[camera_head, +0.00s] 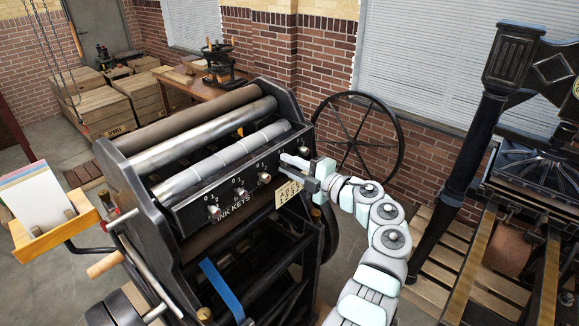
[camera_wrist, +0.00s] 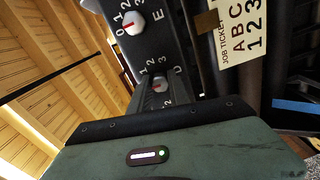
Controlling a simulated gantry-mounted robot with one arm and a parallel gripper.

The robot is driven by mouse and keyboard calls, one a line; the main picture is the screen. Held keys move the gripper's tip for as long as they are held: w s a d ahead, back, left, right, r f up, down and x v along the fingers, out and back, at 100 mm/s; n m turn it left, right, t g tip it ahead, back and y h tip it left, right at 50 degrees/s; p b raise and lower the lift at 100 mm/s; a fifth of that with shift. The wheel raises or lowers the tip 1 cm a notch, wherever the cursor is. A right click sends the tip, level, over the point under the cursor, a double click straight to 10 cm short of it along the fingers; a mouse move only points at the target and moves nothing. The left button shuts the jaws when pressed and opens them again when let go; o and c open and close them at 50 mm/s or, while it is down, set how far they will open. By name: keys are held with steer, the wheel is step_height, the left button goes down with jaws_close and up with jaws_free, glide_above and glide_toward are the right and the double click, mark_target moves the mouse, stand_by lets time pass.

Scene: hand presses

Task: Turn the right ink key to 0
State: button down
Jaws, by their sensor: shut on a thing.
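The ink-key panel (camera_head: 185,216) runs along the press front, with several small round ink keys and number scales. Free keys show at its left (camera_head: 213,211), beside it (camera_head: 240,193) and further right (camera_head: 264,177). My gripper (camera_head: 298,164) is at the right part of the row, shut on an ink key that its fingers mostly cover. In the wrist view, a pale key with a red mark (camera_wrist: 132,22) stands by a 0–3 scale and an E. Another key (camera_wrist: 160,83) is below it. My green housing hides the lower part, and I cannot tell the held key's setting.
A cream job ticket (camera_head: 288,193) hangs just below the panel's right end, close under my gripper. Metal rollers (camera_head: 205,135) lie behind the panel. A large spoked wheel (camera_head: 357,140) stands at the right. Another black press (camera_head: 500,120) stands further right, with slatted pallets on the floor.

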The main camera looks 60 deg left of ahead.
steer(key=shift+f, duration=0.1)
steer(key=c, duration=1.2)
jaws_free()
steer(key=shift+c, duration=0.2)
steer(key=b+v, duration=0.1)
steer(key=v, duration=0.9)
steer(key=shift+d+b, duration=0.3)
steer(key=shift+d, duration=0.1)
steer(key=shift+w, duration=0.1)
